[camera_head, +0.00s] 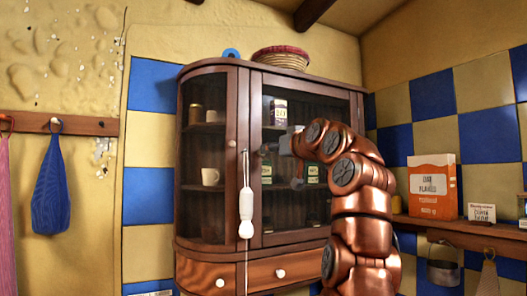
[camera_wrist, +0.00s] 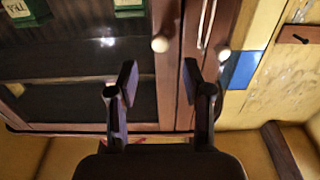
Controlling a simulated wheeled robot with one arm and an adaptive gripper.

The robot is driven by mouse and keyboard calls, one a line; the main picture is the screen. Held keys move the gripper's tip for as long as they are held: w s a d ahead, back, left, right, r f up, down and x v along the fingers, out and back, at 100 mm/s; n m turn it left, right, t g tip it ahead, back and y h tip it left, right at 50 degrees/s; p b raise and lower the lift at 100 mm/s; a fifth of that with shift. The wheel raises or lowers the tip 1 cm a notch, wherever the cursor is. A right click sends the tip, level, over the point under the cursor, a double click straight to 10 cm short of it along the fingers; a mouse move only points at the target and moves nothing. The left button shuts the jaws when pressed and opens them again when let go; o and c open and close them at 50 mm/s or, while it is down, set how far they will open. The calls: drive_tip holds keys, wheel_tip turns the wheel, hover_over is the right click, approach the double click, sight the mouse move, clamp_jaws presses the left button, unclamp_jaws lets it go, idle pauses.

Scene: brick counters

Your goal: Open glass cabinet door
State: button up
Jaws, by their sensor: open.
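The wooden cabinet (camera_head: 243,120) stands in the corner with a curved glass side on the left and a flat glass door (camera_head: 300,215) at the front. The door looks shut. A round door knob (camera_head: 263,150) sits on its left frame. The pale knob also shows in the wrist view (camera_wrist: 160,44), ahead of the gap between my fingers and apart from them. My gripper (camera_head: 284,162) is in front of the door beside the knob, partly hidden by my arm in the head view. In the wrist view my gripper (camera_wrist: 160,84) is open and empty.
Drawers (camera_head: 255,277) with knobs are below the door. A basket (camera_head: 281,57) sits on top. A shelf (camera_head: 465,231) with an orange box (camera_head: 432,187) is at the right.

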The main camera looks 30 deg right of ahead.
drive_tip(key=w+p, duration=0.3)
drive_tip(key=w, duration=0.4)
drive_tip(key=shift+d+p, duration=0.25)
drive_tip(key=shift+p, duration=0.05)
clamp_jaws()
idle(0.4)
